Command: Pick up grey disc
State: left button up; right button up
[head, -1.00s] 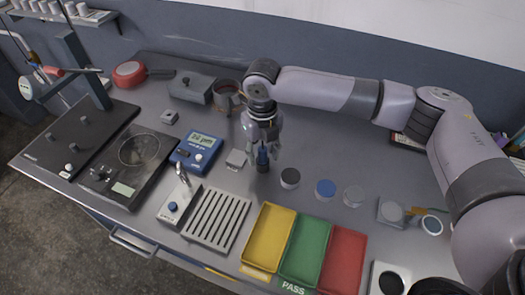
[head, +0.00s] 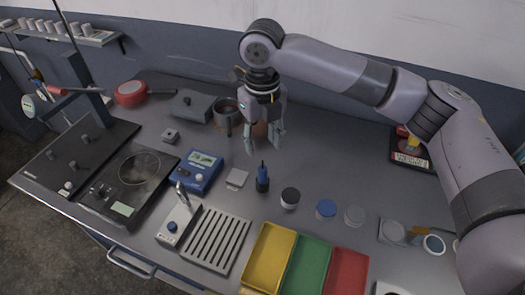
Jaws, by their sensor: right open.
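Several small round pieces stand in a row on the bench. A light grey disc (head: 355,215) is right of a blue-topped disc (head: 326,209). A dark disc with a grey top (head: 290,197) is left of the blue one. Another grey disc (head: 394,232) sits on a square plate at the right. I cannot tell which is the task's disc. My right gripper (head: 264,147) points down, open and empty, above the bench and behind a blue-and-black upright tool (head: 262,178), apart from the discs. My left gripper is not in view.
Yellow (head: 269,259), green (head: 304,266) and red (head: 345,274) trays stand at the front. A slotted rack (head: 214,240) is left of them. The bench between the gripper and the discs is mostly clear.

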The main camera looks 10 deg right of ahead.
aim_at(355, 215)
jog(key=k+j, duration=1.25)
